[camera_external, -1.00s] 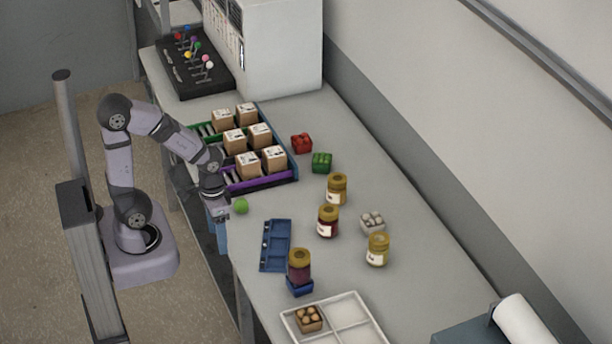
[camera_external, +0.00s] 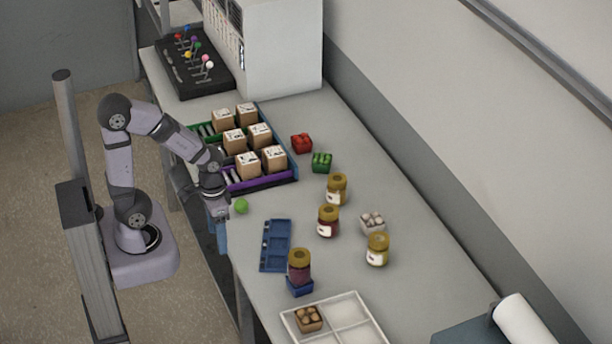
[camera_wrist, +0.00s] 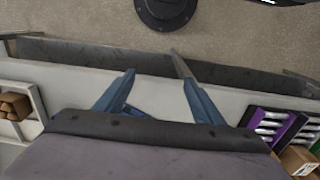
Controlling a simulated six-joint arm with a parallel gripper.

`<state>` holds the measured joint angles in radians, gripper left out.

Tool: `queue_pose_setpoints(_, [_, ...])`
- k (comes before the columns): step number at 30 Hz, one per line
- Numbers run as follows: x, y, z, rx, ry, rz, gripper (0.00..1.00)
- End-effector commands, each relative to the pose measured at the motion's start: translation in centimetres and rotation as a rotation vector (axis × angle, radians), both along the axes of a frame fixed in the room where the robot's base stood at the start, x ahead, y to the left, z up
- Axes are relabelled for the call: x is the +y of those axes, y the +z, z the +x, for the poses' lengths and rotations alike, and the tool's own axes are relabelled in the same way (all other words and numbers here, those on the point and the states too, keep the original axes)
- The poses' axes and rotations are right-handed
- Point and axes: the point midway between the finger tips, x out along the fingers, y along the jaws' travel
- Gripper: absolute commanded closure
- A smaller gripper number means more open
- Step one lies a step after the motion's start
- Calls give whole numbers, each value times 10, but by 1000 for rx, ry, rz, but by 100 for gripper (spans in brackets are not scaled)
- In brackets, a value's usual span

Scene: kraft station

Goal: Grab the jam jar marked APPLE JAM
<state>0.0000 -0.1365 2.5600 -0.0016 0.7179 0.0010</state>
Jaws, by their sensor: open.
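Several jam jars with gold lids and pale labels stand on the table in the external view. One yellowish jar (camera_external: 337,190) is at the back, a dark red jar (camera_external: 328,222) is nearer, and another yellowish jar (camera_external: 377,250) is at the right. A dark red jar (camera_external: 299,267) stands on a small blue base. The label words are too small to read, so I cannot tell which is APPLE JAM. My gripper (camera_external: 222,213) is at the table's left edge, apart from all the jars. In the wrist view its fingers (camera_wrist: 153,75) are spread and empty.
A green ball (camera_external: 241,206) lies close beside my gripper. A blue rack (camera_external: 276,246) lies between it and the jars. Red (camera_external: 301,143), green (camera_external: 321,162) and grey (camera_external: 372,221) small punnets stand around the jars. A white divided tray (camera_external: 372,319) is in front.

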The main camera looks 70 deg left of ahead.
Motion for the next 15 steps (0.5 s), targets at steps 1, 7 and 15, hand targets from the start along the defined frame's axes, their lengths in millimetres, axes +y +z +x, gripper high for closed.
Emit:
queue_pose_setpoints(1, [0,0,0,0,0,0,37])
queue_pose_setpoints(7, [0,0,0,0,0,0,34])
queue_pose_setpoints(15, [4,-3,11,-27,4,9,34])
